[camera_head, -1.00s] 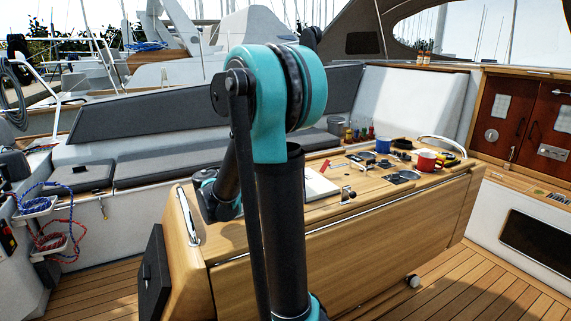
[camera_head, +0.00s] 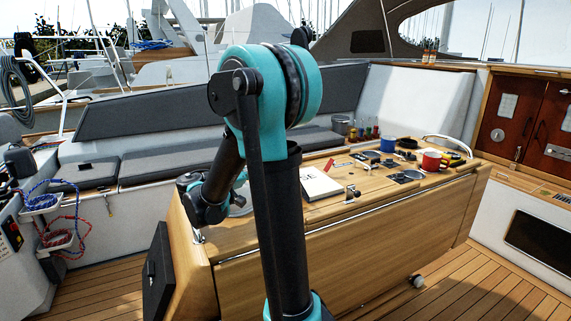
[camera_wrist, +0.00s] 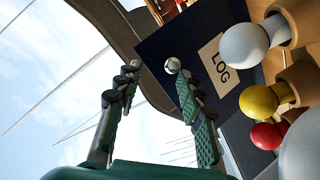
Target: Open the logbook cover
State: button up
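In the wrist view the logbook (camera_wrist: 207,32) is a dark navy cover with a cream label reading LOG. The cover looks flat and closed as far as it shows; part of it lies behind one finger. My gripper (camera_wrist: 153,66) is open, its two green-padded fingers apart with nothing seen between them. The right finger overlaps the cover's near edge in the picture; I cannot tell whether it touches. The left finger stands against sky and a dark canopy. In the head view my arm hides the gripper, and I cannot make out the navy cover there.
Beside the logbook in the wrist view are rounded pegs: a grey-white one (camera_wrist: 245,44), a yellow one (camera_wrist: 258,102) and a red one (camera_wrist: 267,135). The wooden cockpit table (camera_head: 350,245) carries a white pad (camera_head: 318,184), a blue mug (camera_head: 388,145) and a red mug (camera_head: 431,160).

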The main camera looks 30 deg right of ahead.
jog(key=a, duration=0.6)
jog(key=shift+a+f, duration=0.25)
jog(key=shift+f, duration=0.05)
